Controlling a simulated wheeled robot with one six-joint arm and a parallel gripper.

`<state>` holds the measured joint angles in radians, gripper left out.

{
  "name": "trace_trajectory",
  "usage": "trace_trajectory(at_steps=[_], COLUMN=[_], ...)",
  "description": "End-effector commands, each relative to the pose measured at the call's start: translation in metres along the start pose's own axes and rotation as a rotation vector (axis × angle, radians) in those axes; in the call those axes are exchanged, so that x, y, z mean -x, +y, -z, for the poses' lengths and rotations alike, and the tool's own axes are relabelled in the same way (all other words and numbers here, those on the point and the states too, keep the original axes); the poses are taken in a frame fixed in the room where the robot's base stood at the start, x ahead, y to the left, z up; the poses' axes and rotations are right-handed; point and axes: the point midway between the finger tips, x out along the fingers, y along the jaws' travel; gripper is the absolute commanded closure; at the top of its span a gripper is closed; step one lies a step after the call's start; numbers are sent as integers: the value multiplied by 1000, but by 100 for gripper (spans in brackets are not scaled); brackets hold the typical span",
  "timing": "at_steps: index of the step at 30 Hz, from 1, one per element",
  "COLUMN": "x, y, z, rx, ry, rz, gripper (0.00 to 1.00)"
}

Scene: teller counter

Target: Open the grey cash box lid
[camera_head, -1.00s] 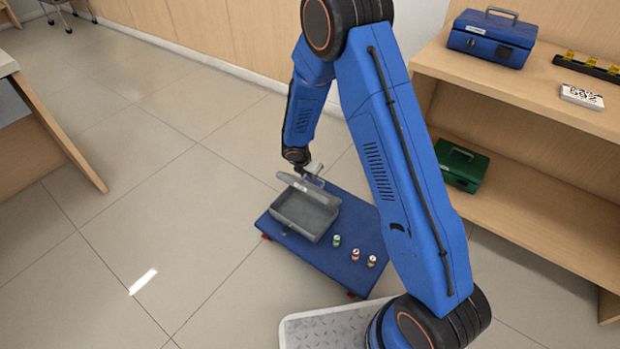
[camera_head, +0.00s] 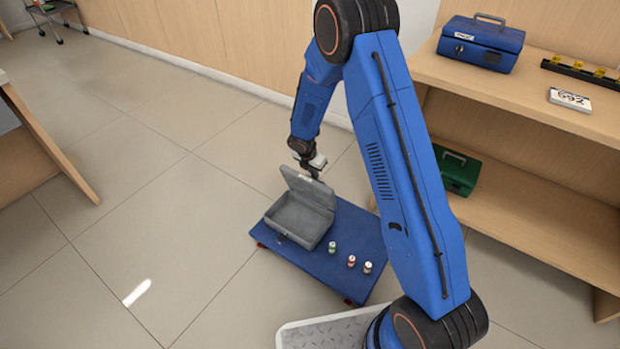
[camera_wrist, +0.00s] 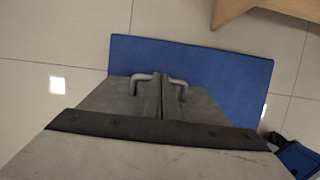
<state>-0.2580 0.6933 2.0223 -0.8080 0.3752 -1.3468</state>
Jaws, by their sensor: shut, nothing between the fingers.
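The grey cash box (camera_head: 297,222) stands on a low blue platform (camera_head: 335,260). Its lid (camera_head: 308,189) is raised wide, near upright, and the empty-looking inside of the box shows. My gripper (camera_head: 315,175) is shut and empty, close by the top edge of the raised lid, on its outer side. In the wrist view my shut fingers (camera_wrist: 162,76) overlap the lid's handle (camera_wrist: 140,78), with the grey lid (camera_wrist: 110,98) beyond; I cannot tell whether they touch.
Several small capped bottles (camera_head: 351,262) stand on the platform right of the box. A wooden shelf (camera_head: 520,225) at right holds a blue cash box (camera_head: 482,45), a green cash box (camera_head: 457,171) and a number card (camera_head: 570,99).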

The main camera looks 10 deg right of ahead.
Motion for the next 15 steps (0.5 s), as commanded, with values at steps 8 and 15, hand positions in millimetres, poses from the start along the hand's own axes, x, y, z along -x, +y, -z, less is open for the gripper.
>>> trace_trajectory(at_steps=[8, 15], x=[-20, -26], y=[0, 0], z=[-29, -35], rx=[-1, 0], ry=[0, 0], rz=[0, 0], gripper=[100, 100])
